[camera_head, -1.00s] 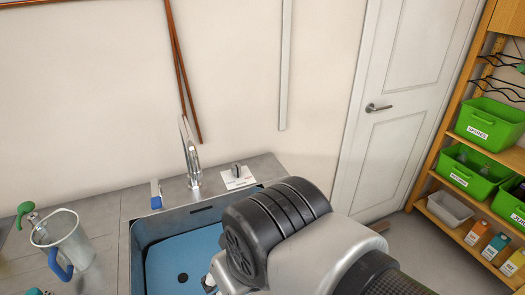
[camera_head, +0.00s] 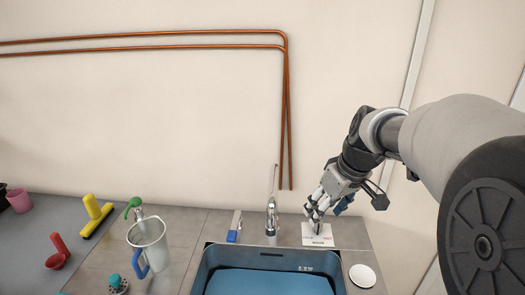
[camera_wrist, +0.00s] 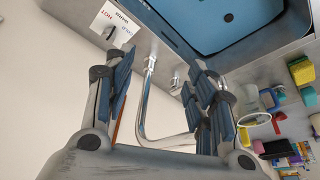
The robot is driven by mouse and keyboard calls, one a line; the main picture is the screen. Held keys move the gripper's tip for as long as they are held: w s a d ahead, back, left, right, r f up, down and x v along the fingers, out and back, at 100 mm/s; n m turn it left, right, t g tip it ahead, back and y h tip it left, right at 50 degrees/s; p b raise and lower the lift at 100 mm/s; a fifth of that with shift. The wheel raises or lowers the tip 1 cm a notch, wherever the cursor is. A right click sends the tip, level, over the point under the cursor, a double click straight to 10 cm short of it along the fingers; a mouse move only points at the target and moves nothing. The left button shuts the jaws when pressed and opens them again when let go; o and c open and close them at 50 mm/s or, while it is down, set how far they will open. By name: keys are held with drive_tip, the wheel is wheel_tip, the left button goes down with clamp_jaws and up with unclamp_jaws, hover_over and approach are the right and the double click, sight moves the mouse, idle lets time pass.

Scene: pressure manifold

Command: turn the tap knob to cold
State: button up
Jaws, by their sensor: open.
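The knob's white plate (camera_head: 317,240) lies on the counter behind the sink, right of the chrome tap (camera_head: 271,217). It carries red and blue lettering. My gripper (camera_head: 315,213) is just above the plate, fingers pointing down, and largely hides the small dark knob in the head view. In the wrist view, my gripper (camera_wrist: 160,75) is open, with nothing between its pads.
The sink (camera_head: 270,255) is in front of the plate. A blue-and-grey item (camera_head: 235,228) stands left of the tap. A jug (camera_head: 150,243) with a blue handle stands further left. A white round disc (camera_head: 362,275) lies right of the sink.

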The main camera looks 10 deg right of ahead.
drive_tip(key=w+d+f+n+y+p, duration=0.1)
drive_tip(key=w+d+f+p, duration=0.1)
drive_tip(key=w+d+f, duration=0.35)
drive_tip(key=w+d+f+n+p, duration=0.2)
drive_tip(key=w+d+f, duration=0.1)
drive_tip(key=w+d, duration=0.4)
drive_tip(key=shift+m, duration=0.3)
drive_tip(key=b+x, duration=0.1)
drive_tip(key=x, duration=0.5)
drive_tip(key=a+x, duration=0.1)
drive_tip(key=x, duration=0.4)
drive_tip(key=b+x, duration=0.1)
drive_tip(key=x, duration=0.5)
drive_tip(key=shift+w+a+f+b, duration=0.1)
drive_tip(key=shift+w+a+b, duration=0.15)
drive_tip(key=shift+w+b, duration=0.1)
drive_tip(key=shift+c, duration=0.5)
drive_tip(key=c, duration=1)
